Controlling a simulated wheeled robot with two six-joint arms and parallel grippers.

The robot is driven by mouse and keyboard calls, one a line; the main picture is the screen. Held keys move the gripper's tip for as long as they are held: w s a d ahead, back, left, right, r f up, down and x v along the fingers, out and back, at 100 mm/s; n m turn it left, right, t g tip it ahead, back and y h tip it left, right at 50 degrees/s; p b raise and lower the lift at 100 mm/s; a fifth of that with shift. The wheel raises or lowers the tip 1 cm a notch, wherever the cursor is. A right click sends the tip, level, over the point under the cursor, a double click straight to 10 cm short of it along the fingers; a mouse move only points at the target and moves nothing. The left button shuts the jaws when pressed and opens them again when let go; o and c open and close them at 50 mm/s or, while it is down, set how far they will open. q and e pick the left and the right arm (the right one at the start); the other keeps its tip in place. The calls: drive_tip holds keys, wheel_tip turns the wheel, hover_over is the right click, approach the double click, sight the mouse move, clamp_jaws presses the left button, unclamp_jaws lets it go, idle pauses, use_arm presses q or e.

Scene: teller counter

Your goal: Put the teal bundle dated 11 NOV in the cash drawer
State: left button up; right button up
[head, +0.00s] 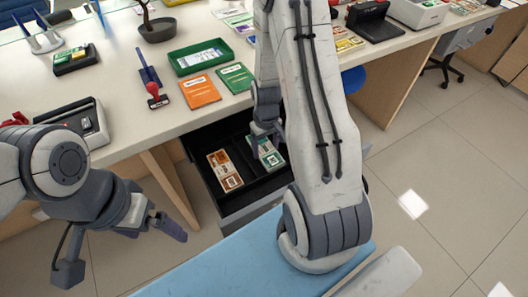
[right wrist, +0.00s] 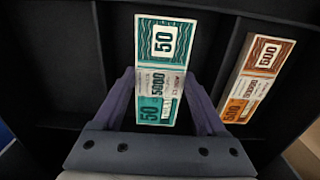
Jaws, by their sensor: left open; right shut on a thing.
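The teal bundle (head: 271,154) is inside the open black cash drawer (head: 197,148), in a compartment beside the orange bundle. My right gripper (head: 266,130) reaches down into the drawer and is shut on it. In the right wrist view the teal bundle (right wrist: 164,45), marked 50 and 5000, lies between both fingers (right wrist: 160,100). Its date is too small to read, and I cannot tell whether it touches the drawer floor. My left gripper (head: 170,226) is open and empty, in front of the counter, left of the drawer.
An orange bundle (head: 225,171) marked 500 lies in the drawer's left part. On the counter (head: 125,62) above are a green tray (head: 200,57), orange and green booklets (head: 200,91), a red stamp (head: 155,95) and a card machine (head: 80,120). A divider separates the drawer's compartments.

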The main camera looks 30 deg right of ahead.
sight(265, 151)
drive_tip(key=shift+f, duration=0.8)
drive_tip(key=shift+f, duration=0.15)
drive_tip(key=o, duration=1.5)
wheel_tip(265, 151, up, 12)
drive_tip(key=p, duration=0.2)
drive_tip(key=shift+p, duration=0.3)
drive_tip(key=shift+a, duration=0.1)
